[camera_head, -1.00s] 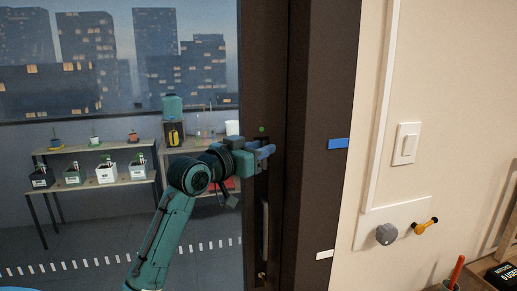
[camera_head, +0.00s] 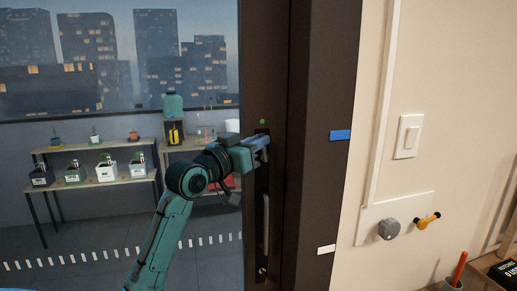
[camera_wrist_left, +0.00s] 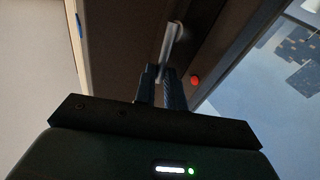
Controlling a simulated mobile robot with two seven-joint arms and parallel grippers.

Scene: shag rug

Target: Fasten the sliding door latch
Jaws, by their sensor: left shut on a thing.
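The sliding door's dark frame (camera_head: 264,60) stands upright at the middle of the head view, with a long vertical pull handle (camera_head: 265,222) below. My left gripper (camera_head: 261,141) is at the door frame above that handle, just under a small green dot (camera_head: 262,121). In the left wrist view, my left fingers (camera_wrist_left: 160,82) are shut on a pale metal latch lever (camera_wrist_left: 172,42), which extends beyond their tips. A red round spot (camera_wrist_left: 195,80) lies beside the fingers. The gripped part is hidden between the fingers. My right gripper is not in view.
A blue label (camera_head: 340,135) and a white label (camera_head: 326,249) are on the dark jamb. The wall at right has a light switch (camera_head: 408,136), grey knob (camera_head: 389,229) and yellow hook (camera_head: 427,220). Shelves with plants (camera_head: 103,150) stand behind the glass.

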